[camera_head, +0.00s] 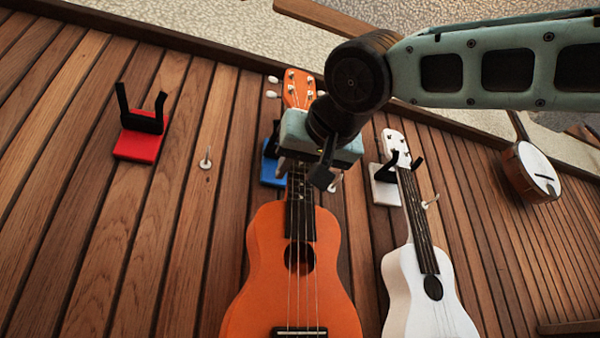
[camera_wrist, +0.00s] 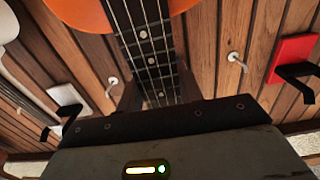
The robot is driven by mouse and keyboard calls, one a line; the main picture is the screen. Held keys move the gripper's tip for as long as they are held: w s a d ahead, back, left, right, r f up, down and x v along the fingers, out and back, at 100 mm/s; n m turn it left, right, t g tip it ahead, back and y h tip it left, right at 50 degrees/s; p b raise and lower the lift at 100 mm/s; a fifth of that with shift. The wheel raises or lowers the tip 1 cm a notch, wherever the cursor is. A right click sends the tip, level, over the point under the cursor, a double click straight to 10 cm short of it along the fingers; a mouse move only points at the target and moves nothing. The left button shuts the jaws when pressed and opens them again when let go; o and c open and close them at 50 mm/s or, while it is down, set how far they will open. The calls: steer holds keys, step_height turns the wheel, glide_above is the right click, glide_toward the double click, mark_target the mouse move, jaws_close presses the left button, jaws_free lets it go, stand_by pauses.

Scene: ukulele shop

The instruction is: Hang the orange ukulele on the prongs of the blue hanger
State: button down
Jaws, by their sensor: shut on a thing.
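The orange ukulele (camera_head: 278,255) is upright in front of the wooden slat wall, its headstock (camera_head: 297,88) at the top. In the wrist view the neck (camera_wrist: 148,45) runs down between the fingers, and part of the orange body (camera_wrist: 78,14) shows at the top. The blue hanger (camera_head: 270,170) is behind the neck, mostly hidden by the ukulele and my gripper. I cannot tell whether the neck sits between its prongs.
A red hanger (camera_head: 138,145) is empty at the left; it also shows in the wrist view (camera_wrist: 291,57). A white ukulele (camera_head: 425,285) hangs on a white hanger (camera_head: 384,186) close at the right. A banjo-like instrument (camera_head: 532,172) is further right. Small pegs (camera_head: 206,160) stick out between the hangers.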

stand_by(0.4)
steer(key=shift+p+x, duration=0.55)
steer(key=shift+x, duration=2.2)
step_height(320, 180, down, 2)
steer(key=shift+f+b, duration=0.1)
steer(key=shift+b, duration=1.15)
steer(key=shift+b+v, duration=0.45)
steer(key=shift+v, duration=0.35)
